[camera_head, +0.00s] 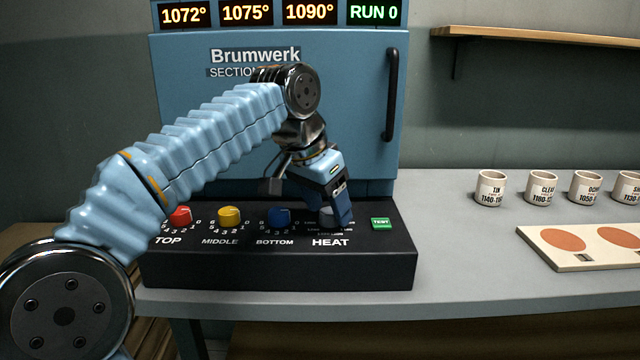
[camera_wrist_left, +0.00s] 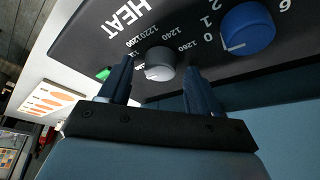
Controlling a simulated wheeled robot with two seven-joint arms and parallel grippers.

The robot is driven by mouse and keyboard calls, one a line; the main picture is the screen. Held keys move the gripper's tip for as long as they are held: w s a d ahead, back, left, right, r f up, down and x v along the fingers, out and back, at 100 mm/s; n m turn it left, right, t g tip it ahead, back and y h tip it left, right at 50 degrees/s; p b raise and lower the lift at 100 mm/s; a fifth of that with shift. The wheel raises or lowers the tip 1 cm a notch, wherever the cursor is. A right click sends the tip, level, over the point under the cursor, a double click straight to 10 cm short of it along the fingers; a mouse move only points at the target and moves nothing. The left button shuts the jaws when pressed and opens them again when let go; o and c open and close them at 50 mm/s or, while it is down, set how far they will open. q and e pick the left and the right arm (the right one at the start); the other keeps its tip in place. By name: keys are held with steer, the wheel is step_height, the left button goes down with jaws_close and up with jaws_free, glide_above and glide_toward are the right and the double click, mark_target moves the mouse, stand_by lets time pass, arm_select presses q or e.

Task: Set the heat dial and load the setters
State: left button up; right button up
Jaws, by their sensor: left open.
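The grey HEAT dial (camera_wrist_left: 160,63) sits on the black control panel (camera_head: 280,272). Its scale shows 1220, 1240 and 1260 in the left wrist view. My left gripper (camera_head: 337,212) points down at the dial, which it partly hides in the head view. Its fingers are open, one on each side of the dial; I see a gap beside the dial but cannot judge finger height. Red TOP (camera_head: 180,216), yellow MIDDLE (camera_head: 229,216) and blue BOTTOM (camera_head: 279,217) knobs stand to the left. No setter can be clearly identified. My right gripper is not in view.
A green TEST button (camera_head: 381,223) is right of the dial. The blue kiln (camera_head: 350,110) behind reads 1072°, 1075°, 1090° and RUN 0. Labelled cups (camera_head: 490,188) and a pale board (camera_head: 575,262) with orange discs are at right. Bare grey worktop (camera_head: 465,270) lies between.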

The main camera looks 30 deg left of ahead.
arm_select(q)
steer(key=p+v, duration=0.1)
steer(key=v, duration=1.2)
steer(key=shift+r+p, duration=0.15)
steer(key=shift+p, duration=0.25)
steer(key=shift+s, duration=0.1)
